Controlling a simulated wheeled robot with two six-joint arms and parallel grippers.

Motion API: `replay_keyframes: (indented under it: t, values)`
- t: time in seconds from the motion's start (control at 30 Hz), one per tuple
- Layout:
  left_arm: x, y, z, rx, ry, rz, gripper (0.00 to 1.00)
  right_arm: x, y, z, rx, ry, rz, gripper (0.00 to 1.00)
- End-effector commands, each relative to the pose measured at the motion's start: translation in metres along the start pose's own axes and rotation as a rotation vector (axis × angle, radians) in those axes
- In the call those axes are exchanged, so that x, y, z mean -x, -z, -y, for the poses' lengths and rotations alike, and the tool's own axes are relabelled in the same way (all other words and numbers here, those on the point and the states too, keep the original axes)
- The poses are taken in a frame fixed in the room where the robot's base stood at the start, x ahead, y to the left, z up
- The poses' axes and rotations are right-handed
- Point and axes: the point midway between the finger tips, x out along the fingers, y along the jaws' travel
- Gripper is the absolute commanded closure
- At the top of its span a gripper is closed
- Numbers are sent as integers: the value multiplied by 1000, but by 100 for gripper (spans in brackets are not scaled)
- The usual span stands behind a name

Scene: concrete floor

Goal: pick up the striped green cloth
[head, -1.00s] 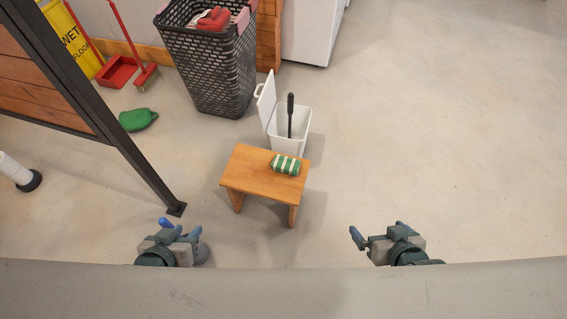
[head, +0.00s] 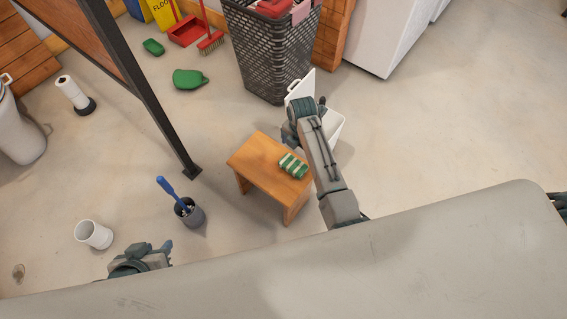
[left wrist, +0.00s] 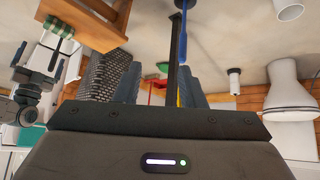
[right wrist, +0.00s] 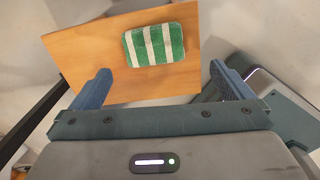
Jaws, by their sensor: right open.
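The striped green cloth (head: 293,165) is a folded green and white piece lying on the right part of a small wooden stool (head: 254,155). It also shows in the right wrist view (right wrist: 154,45), flat on the stool top, beyond the fingertips. My right gripper (right wrist: 162,85) is open and empty, its two blue fingers apart, with the cloth ahead between their lines. In the head view my right arm reaches past the stool's right side and hides its own fingertips. My left gripper (head: 150,255) is low at the left, away from the stool; its fingers (left wrist: 160,85) are apart and empty.
A white lidded bin (head: 335,125) stands behind my right arm, close to the stool. A dark basket (head: 265,60) is at the back. A black post (head: 165,125), a brush holder (head: 190,215) and a white cup (head: 93,234) stand left. The right floor is clear.

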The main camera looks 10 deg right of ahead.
Motion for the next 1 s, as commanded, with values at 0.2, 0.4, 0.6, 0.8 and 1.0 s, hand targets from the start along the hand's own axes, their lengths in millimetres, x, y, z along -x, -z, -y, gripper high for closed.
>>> replay_keyframes:
  t: [0.2, 0.4, 0.6, 0.8, 1.0]
  values:
    - [-8, -2, 1, -4, -5, -22, 64, -15, -1, -6, 70, 24, -10, 0]
    - [-15, -3, -4, 24, -29, -94, 64, -46, -1, -6, 68, 21, -9, 0]
    - [-17, -2, -7, 38, -39, -133, 64, -59, -1, -6, 67, 20, -9, 0]
    - [-26, -4, -11, 79, -63, -232, 64, -90, -3, -9, 66, 21, -9, 0]
    - [-21, 31, -7, 68, -51, -386, 64, -103, -3, -9, 65, 20, -9, 0]
